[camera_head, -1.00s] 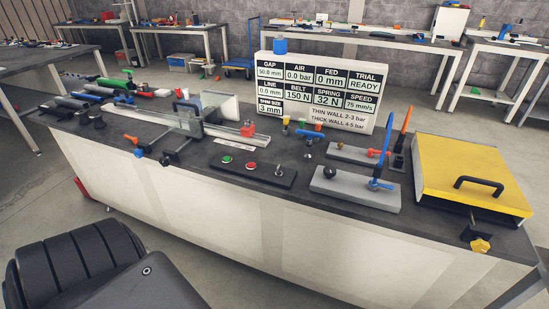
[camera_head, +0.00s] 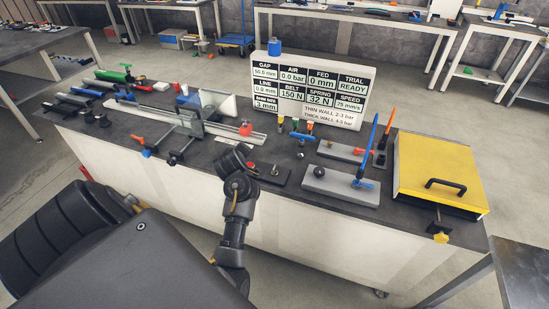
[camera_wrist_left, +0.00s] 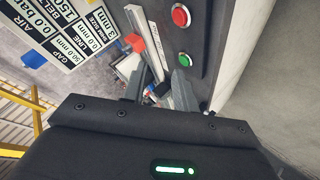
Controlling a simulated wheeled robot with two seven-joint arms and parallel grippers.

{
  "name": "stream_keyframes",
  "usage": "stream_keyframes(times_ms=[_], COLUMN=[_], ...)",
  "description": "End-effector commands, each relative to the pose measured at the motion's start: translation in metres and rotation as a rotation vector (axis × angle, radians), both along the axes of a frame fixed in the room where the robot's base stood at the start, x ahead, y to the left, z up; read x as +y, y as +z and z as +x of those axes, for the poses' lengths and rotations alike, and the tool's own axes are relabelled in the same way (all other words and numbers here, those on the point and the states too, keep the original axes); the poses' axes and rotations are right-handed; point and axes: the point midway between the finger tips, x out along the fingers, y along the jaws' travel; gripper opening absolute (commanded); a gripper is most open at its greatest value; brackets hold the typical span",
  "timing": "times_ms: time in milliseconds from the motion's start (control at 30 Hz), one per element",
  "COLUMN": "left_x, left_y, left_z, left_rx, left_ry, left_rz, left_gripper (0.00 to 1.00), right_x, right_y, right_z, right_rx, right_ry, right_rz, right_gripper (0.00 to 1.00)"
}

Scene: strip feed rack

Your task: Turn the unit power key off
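The power key (camera_head: 275,171) is a small metal key switch standing at the right end of a black control panel (camera_head: 284,178) on the bench. My right gripper is not in view.
A grey block with a black ball knob and blue lever (camera_head: 340,187) stands right of the panel. A yellow-lidded box (camera_head: 435,165) is farther right. A display board (camera_head: 315,88) stands behind; a rail fixture (camera_head: 190,120) is left.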

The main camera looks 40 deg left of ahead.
Motion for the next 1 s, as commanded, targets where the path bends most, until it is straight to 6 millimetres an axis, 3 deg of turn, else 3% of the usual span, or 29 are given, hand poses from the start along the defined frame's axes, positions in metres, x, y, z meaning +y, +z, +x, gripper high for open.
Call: stream_keyframes(times_ms=[33, 133, 267, 367, 500, 600, 700, 833, 1000], left_x=[0.016, 0.045, 0.055, 0.032, -0.022, -0.057, -0.080, -0.092, -0.091], left_y=[0.014, 0.029, 0.031, 0.023, 0.018, 0.020, 0.024, 0.026, 0.020], left_z=[0.005, 0.004, 0.003, 0.012, 0.033, 0.047, 0.055, 0.059, 0.060], left_rx=[-0.079, -0.236, -0.428, -0.513, -0.525, -0.497, -0.469, -0.450, -0.450], left_ry=[0.114, 0.375, 0.752, 1.017, 1.281, 1.398, 1.463, 1.496, 1.496], left_rz=[-0.063, -0.220, -0.507, -0.753, -1.039, -1.175, -1.256, -1.294, -1.291], left_gripper=[0.29, 0.29, 0.29, 0.29, 0.29, 0.29, 0.29, 0.29, 0.29], right_x=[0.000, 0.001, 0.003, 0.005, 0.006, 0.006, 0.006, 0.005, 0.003], right_y=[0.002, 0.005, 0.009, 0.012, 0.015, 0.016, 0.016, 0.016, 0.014], right_z=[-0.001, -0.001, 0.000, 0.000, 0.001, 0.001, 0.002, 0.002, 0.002], right_rx=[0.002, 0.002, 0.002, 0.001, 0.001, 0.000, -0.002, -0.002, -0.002], right_ry=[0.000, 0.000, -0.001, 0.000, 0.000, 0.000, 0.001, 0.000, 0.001], right_rz=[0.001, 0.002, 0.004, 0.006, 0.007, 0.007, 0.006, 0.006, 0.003], right_gripper=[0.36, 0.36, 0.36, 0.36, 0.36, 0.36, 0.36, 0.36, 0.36])
